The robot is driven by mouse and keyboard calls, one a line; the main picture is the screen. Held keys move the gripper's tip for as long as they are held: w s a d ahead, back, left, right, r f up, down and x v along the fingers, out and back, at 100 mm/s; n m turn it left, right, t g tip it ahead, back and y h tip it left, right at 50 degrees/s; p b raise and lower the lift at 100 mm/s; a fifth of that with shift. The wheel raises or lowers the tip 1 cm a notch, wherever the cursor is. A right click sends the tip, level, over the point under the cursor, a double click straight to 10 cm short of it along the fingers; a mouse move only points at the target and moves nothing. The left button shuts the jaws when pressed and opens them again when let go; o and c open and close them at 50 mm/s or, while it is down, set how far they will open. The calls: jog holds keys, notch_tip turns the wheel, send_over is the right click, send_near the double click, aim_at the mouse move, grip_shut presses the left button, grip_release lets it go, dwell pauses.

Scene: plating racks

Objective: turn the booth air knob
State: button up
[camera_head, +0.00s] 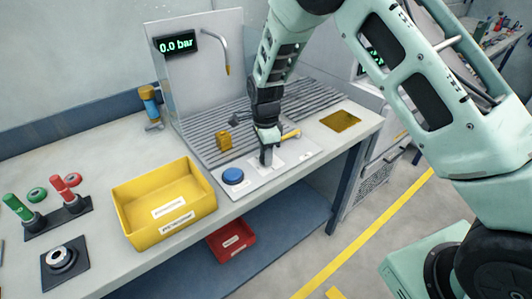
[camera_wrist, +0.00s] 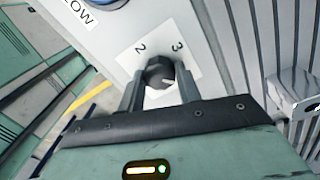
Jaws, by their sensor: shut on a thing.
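The booth air knob (camera_wrist: 158,72) is a dark round knob on a white label plate with the numbers 2 and 3 beside it in the wrist view. My gripper (camera_wrist: 160,83) is shut on it, one finger on each side. In the head view my gripper (camera_head: 266,155) points down at the grey control panel (camera_head: 258,185) at the bench's front edge, and it hides the knob there.
A blue button (camera_head: 233,176) sits left of my gripper on the panel. A yellow lever (camera_head: 291,134) is close on its right. Behind are a ribbed grey surface (camera_head: 310,95) and a yellow block (camera_head: 223,140). A yellow bin (camera_head: 165,205) stands left.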

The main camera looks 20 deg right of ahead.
jog(key=n, duration=0.3)
jog(key=shift+n, duration=0.4)
jog(key=n, duration=0.4)
jog(key=shift+n+b, duration=0.3)
jog(key=n, duration=0.4)
jog(key=shift+n, duration=0.3)
jog(key=n, duration=0.3)
jog(key=shift+a+n+b, duration=0.1)
jog(key=shift+n+b, duration=0.2)
jog(key=shift+b, duration=0.1)
jog(key=n, duration=0.3)
jog(key=shift+r+n, duration=0.1)
jog(key=shift+n, duration=0.2)
jog(key=n, duration=0.3)
jog(key=shift+n+t, duration=0.3)
jog(key=n+p, duration=0.1)
jog(key=n, duration=0.5)
jog(key=shift+n, duration=0.3)
